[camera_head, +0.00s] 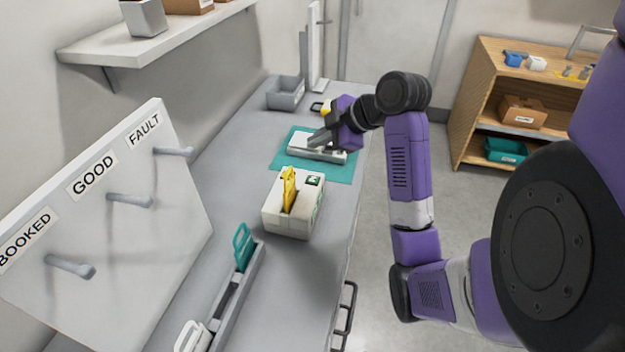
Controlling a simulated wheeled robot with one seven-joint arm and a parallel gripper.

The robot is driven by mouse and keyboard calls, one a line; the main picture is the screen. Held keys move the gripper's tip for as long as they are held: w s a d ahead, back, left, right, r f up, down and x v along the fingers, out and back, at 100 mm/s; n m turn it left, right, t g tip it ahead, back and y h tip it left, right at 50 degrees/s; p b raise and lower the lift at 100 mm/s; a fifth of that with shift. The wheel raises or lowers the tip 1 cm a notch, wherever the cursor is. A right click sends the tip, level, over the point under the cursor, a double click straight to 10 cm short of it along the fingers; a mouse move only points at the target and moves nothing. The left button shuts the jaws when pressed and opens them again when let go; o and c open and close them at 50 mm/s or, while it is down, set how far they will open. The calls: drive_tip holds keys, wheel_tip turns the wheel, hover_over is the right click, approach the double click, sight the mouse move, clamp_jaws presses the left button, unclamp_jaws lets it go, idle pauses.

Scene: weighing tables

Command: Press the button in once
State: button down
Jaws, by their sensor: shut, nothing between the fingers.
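My gripper (314,142) is at the far part of the bench, its grey fingers shut with nothing between them. The fingers point left and down over a white flat device (303,153) that lies on a teal mat (345,172). Whether the fingertips touch the device or hover just above it, I cannot tell. I cannot make out a button; part of the device's top is hidden behind my fingers.
On the grey bench (240,205), a white box (288,224) with a yellow item stands nearer, and a grey rail (238,290) holds a teal piece. A grey bin (286,97) is behind. A labelled peg board (110,215) stands left. A wooden shelf (475,95) is right.

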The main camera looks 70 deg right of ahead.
sight(316, 180)
drive_tip(key=shift+f, duration=0.15)
wheel_tip(316, 180, down, 9)
drive_tip(key=b, duration=0.7)
drive_tip(key=shift+r, duration=0.2)
idle(1.7)
drive_tip(key=shift+f+b, duration=0.3)
drive_tip(key=shift+f, duration=0.05)
drive_tip(key=shift+f+b, duration=0.3)
drive_tip(key=shift+f, duration=0.1)
idle(0.6)
idle(0.3)
drive_tip(key=shift+r+p, duration=0.7)
drive_tip(key=shift+r, duration=0.1)
drive_tip(key=shift+r, duration=0.15)
